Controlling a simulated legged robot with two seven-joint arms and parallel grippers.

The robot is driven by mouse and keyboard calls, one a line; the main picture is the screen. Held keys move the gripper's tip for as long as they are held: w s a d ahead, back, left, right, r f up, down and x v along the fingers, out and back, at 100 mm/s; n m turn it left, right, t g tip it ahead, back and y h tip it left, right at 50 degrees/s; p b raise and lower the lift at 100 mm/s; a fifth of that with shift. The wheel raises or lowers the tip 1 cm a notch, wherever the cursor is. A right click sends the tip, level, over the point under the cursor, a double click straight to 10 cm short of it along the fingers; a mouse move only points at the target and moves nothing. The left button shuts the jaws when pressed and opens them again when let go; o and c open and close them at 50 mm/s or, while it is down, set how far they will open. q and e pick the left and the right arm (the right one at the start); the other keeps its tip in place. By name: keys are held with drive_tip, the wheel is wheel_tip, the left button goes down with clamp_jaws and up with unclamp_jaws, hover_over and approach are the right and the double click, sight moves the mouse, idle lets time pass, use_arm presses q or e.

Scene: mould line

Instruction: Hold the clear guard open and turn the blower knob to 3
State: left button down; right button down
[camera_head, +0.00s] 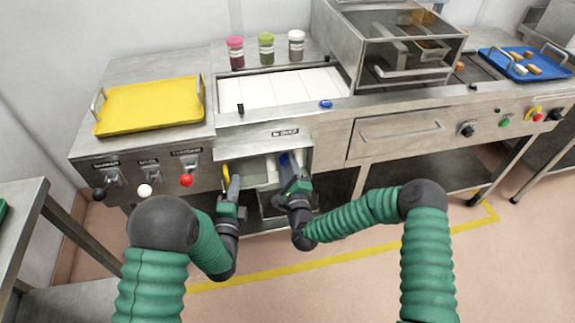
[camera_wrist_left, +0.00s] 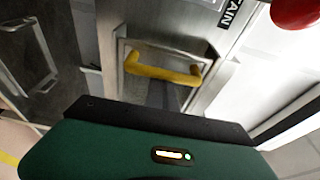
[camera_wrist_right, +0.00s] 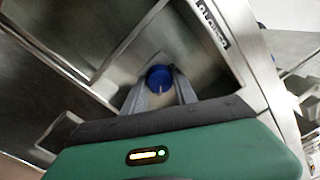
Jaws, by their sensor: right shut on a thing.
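The blue knob (camera_head: 285,159) sits in a recess under the front label; it also shows in the right wrist view (camera_wrist_right: 158,77). My right gripper (camera_wrist_right: 160,88) is shut on it, one finger on each side. Its number setting is not readable. A yellow handle (camera_head: 226,175) stands at the recess's left side and also shows in the left wrist view (camera_wrist_left: 163,72). My left gripper (camera_head: 233,184) is at this handle, its fingers together and their tips hidden behind the bar. The clear guard (camera_head: 256,172) shows as a faint pane; its exact angle is unclear.
Black, white and red knobs (camera_head: 186,180) line the left front panel. A yellow tray (camera_head: 150,105), several jars (camera_head: 266,49) and a clear-sided box (camera_head: 400,50) stand on top. A drawer-like panel (camera_head: 398,132) is right of the recess. The floor in front is clear.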

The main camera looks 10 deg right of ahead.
drive_tip(key=m, duration=0.1)
drive_tip(key=f+m, duration=0.1)
drive_tip(key=m, duration=0.1)
drive_tip(key=shift+s+d+m, duration=0.15)
drive_tip(key=shift+d+m, duration=0.05)
drive_tip(key=shift+m, duration=0.1)
drive_tip(key=shift+r, duration=0.1)
idle(0.4)
drive_tip(key=c, duration=1.3)
unclamp_jaws()
drive_tip(key=o, duration=0.3)
drive_tip(key=shift+r, duration=0.1)
drive_tip(key=shift+o, duration=0.2)
